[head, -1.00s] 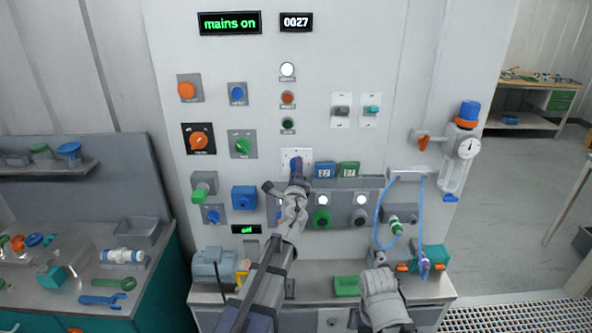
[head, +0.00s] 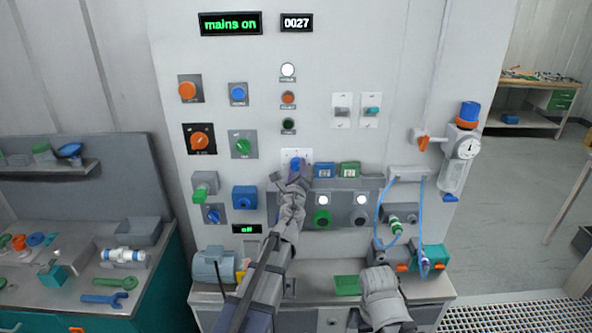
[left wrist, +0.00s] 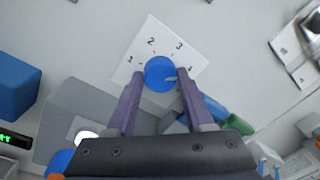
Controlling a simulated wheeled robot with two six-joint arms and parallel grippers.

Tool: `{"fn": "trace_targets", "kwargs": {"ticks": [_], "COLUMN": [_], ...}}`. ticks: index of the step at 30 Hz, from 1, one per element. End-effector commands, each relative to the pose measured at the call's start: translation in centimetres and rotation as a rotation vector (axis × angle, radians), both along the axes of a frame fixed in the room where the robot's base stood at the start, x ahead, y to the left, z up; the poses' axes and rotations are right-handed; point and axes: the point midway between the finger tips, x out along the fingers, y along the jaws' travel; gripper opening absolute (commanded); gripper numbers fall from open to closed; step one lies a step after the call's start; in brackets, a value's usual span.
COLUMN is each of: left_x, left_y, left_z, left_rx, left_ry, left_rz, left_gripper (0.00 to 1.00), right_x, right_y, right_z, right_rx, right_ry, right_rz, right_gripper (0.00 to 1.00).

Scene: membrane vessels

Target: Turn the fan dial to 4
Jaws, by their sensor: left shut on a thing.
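The fan dial (head: 295,163) is a round blue knob on a white plate on the upright panel. The plate (left wrist: 147,35) shows clearly in the left wrist view, with 1, 2, 3 and a partly covered 4 in an arc. The dial also shows there (left wrist: 158,68), and its pale pointer mark points right, roughly towards the 4. My left gripper (head: 299,174) is at the dial, its two fingers on either side of the knob and shut on it. My right arm is low at the front right; its fingers cannot be made out.
A blue box (head: 325,170) and a green box (head: 350,169) sit just right of the dial. Other knobs, such as an orange one (head: 199,140), are on the panel to the left. Blue tubing (head: 388,210) hangs at the right. A shelf with a motor (head: 212,266) juts out below.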

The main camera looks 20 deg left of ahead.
Motion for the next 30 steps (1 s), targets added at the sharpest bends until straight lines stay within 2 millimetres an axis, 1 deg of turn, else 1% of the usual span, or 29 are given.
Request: {"fn": "trace_targets", "kwargs": {"ticks": [10, 11, 18, 26, 30], "left_x": [-0.11, -0.11, -0.07, -0.1, -0.8], "left_y": [-0.1, -0.1, -0.06, -0.04, -0.17], "left_z": [-0.07, -0.07, -0.05, -0.03, -0.06], "left_rx": [0.0, 0.0, 0.0, 0.0, 0.0], "left_ry": [0.0, 0.0, 0.0, 0.001, 0.0], "left_rz": [-0.003, -0.003, -0.001, -0.001, -0.001], "left_gripper": [0.0, 0.56, 0.83, 0.83, 0.83], "right_x": [0.0, 0.0, 0.0, 0.0, 0.0], "right_y": [0.0, 0.0, 0.0, 0.0, 0.0], "right_z": [-0.06, -0.06, -0.04, -0.03, -0.06], "right_rx": [0.0, 0.0, 0.0, 0.0, 0.0], "right_ry": [0.0, 0.0, 0.0, 0.0, 0.0], "right_rz": [0.0, 0.0, 0.0, 0.0, 0.0], "right_gripper": [0.5, 0.5, 0.5, 0.5, 0.5]}}
